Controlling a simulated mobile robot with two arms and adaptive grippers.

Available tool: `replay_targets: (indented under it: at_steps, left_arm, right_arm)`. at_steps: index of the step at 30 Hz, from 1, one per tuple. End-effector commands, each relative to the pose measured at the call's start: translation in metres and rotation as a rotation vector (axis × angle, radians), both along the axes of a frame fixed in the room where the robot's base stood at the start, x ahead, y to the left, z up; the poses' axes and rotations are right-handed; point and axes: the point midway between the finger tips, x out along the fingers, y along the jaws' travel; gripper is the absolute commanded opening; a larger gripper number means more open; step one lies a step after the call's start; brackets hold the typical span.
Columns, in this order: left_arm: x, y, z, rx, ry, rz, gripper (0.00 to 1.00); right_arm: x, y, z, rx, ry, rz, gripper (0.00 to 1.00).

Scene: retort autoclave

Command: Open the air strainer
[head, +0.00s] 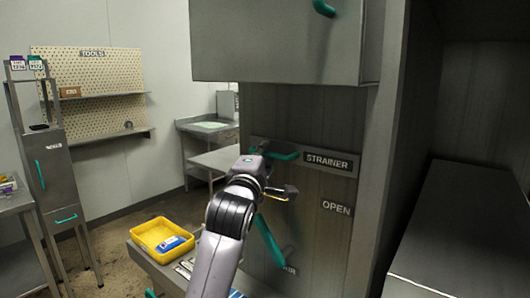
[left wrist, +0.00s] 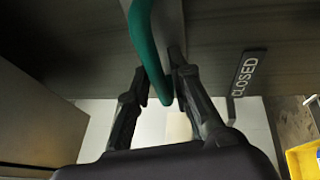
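The strainer label (head: 327,162) is on a grey panel, with a teal lever handle (head: 284,156) to its left. An OPEN label (head: 336,208) is lower right. My left gripper (head: 288,192) is in front of the panel, just below that handle in the picture. In the left wrist view a teal handle (left wrist: 146,45) hangs between the two spread fingers of the left gripper (left wrist: 160,75). A gap shows beside the left finger; contact on the right is unclear. A CLOSED label (left wrist: 245,73) is to the right. My right gripper is not seen.
A second teal lever (head: 269,241) slopes below, by a partly hidden label ending in AIR. A yellow bin (head: 150,235) with a blue item sits on a bench at lower left. A grey box (head: 280,45) juts out above the panel. A cabinet (head: 55,180) stands farther left.

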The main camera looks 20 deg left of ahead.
Motion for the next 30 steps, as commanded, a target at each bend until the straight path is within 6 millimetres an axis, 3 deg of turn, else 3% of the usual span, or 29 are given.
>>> replay_targets:
  at_steps: [8,17,30]
  left_arm:
    - [0.0009,0.0,0.0,0.0,0.0,0.0,0.2]
    - [0.0009,0.0,-0.0003,0.0,0.001,0.0,0.0]
    - [0.0008,-0.0001,-0.0007,0.001,0.002,0.0,0.0]
  right_arm:
    - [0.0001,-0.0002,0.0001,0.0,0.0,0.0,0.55]
    - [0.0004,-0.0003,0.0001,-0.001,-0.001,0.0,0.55]
    - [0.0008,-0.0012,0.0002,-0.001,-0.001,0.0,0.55]
